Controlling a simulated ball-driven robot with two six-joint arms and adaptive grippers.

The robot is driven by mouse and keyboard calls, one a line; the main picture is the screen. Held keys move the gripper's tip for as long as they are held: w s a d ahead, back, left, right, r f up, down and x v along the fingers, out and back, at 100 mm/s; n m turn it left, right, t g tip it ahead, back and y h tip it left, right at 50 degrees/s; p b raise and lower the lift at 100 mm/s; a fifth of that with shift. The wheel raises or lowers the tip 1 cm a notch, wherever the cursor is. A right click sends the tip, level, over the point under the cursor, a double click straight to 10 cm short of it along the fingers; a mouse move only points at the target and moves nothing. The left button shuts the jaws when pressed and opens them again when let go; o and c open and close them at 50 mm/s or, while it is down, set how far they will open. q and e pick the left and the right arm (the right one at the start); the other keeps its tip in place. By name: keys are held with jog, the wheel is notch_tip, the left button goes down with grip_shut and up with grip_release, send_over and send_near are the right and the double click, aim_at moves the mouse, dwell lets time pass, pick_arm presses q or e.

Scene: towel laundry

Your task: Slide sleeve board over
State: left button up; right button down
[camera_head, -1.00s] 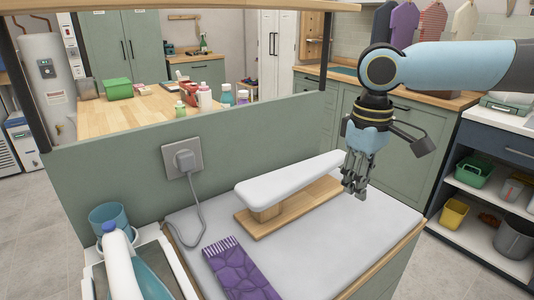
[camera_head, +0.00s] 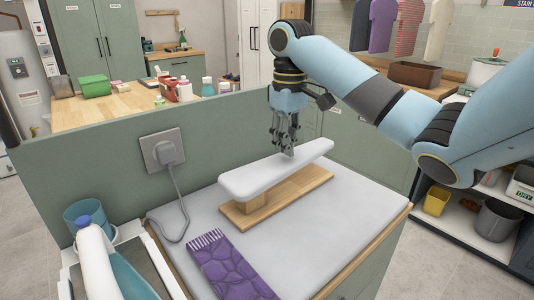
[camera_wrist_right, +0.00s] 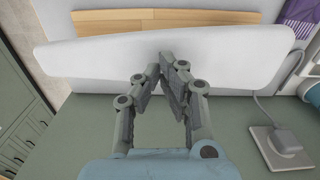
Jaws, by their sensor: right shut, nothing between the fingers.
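The sleeve board (camera_head: 260,175) has a white padded top on a wooden base (camera_head: 290,192) and stands upright on the grey-white table top. My right gripper (camera_head: 287,150) is shut and empty, pointing down at the board's far side. In the right wrist view, the fingertips (camera_wrist_right: 168,62) overlap the near edge of the white padded top (camera_wrist_right: 95,58); I cannot tell whether they touch it. The wooden base also shows beyond the top in that view (camera_wrist_right: 160,17). My left gripper is not in view.
A purple folded towel (camera_head: 228,265) lies at the table's front. A wall socket with a plug (camera_head: 165,150) and grey cord is on the green partition (camera_head: 90,165) behind. An iron (camera_head: 105,265) stands at the left. The table's right part (camera_head: 365,205) is clear.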

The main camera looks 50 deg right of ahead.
jog(key=w, duration=0.8)
jog(key=f, duration=0.5)
jog(key=shift+s+d+f, duration=0.1)
jog(key=shift+s+d, duration=0.15)
jog(key=shift+s, duration=0.1)
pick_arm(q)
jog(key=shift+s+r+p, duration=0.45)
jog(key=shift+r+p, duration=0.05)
pick_arm(e)
jog(key=shift+s+a, duration=0.1)
jog(key=shift+s, duration=0.35)
